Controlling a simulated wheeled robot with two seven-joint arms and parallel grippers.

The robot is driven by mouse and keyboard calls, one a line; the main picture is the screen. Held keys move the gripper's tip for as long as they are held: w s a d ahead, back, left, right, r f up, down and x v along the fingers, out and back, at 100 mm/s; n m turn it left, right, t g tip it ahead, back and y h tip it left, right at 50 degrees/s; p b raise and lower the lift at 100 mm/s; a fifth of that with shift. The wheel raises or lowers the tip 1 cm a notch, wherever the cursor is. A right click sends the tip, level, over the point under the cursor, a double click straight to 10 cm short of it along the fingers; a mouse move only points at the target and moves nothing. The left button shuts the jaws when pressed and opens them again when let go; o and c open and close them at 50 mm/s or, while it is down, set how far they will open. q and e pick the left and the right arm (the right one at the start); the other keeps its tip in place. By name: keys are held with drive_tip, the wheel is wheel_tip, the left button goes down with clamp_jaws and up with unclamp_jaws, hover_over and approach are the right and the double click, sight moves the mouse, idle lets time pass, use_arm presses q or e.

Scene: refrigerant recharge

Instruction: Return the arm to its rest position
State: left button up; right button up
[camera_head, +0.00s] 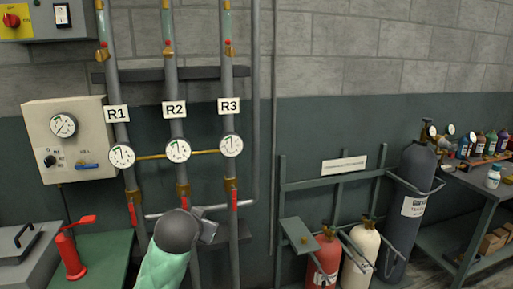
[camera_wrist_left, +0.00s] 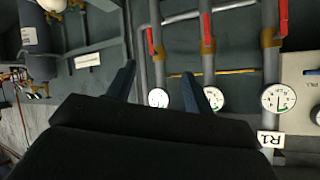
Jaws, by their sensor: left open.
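My left arm (camera_head: 172,255), with a green sleeve and grey rounded end, rises from the bottom in the head view, in front of the lower R1 and R2 pipes. Its gripper is mostly hidden there behind the arm. In the left wrist view my left gripper (camera_wrist_left: 158,82) shows two dark fingers spread apart with nothing between them. The wrist picture is upside down. The fingers point at the pipe wall, and one overlaps the area between two gauges. Contact cannot be told. My right gripper is not in view.
Three pipes carry the labels R1 (camera_head: 117,114), R2 (camera_head: 174,110) and R3 (camera_head: 229,105), with gauges and red-handled valves. A control box (camera_head: 68,140) hangs left. A red pump (camera_head: 70,255) stands below it. Red (camera_head: 325,262), cream (camera_head: 361,258) and grey (camera_head: 412,210) cylinders stand right.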

use_arm(q)
drive_tip(key=s+a+f+n+g, duration=0.1)
drive_tip(key=s+f+g, duration=0.1)
drive_tip(key=s+f, duration=0.55)
drive_tip(key=s+f+g, duration=0.2)
drive_tip(key=s+f, duration=0.2)
drive_tip(key=f, duration=0.6)
drive_tip(key=s+a+f+n+g, duration=0.1)
drive_tip(key=s+f, duration=0.5)
drive_tip(key=f, duration=0.3)
drive_tip(key=s+f+g, duration=0.2)
drive_tip(key=s+f, duration=0.5)
drive_tip(key=s, duration=0.4)
drive_tip(key=s+d+f+g, duration=0.1)
drive_tip(key=s+f+g, duration=0.2)
drive_tip(key=s+f, duration=0.5)
drive_tip(key=s, duration=0.3)
drive_tip(key=shift+s+h, duration=0.15)
drive_tip(key=shift+h, duration=0.15)
drive_tip(key=shift+d, duration=0.1)
